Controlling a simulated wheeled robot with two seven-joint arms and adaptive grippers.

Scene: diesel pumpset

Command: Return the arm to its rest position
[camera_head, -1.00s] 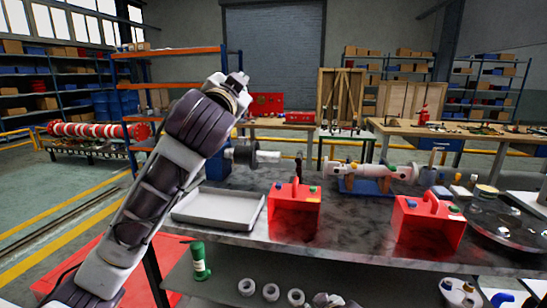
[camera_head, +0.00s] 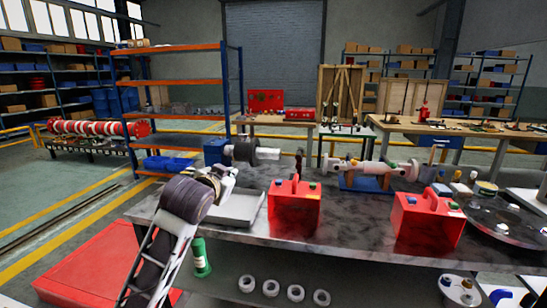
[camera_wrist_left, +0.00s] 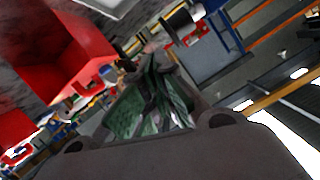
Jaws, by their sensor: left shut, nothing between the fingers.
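My left arm (camera_head: 184,202) comes up from the lower left in the head view. Its gripper (camera_head: 226,177) is over the left end of the workbench, just above the grey tray (camera_head: 238,208), and covers part of it. The gripper is shut and holds nothing. In the left wrist view the shut fingers (camera_wrist_left: 152,103) are dark and greenish, with a red box (camera_wrist_left: 62,50) beside them at the left. My right gripper is in neither view.
Two red toolboxes, left (camera_head: 294,212) and right (camera_head: 428,222), stand on the dark workbench (camera_head: 350,222). A pump shaft assembly (camera_head: 372,168) lies on a blue stand behind them. A green bottle (camera_head: 201,258) and several white rings (camera_head: 271,288) are on the lower shelf.

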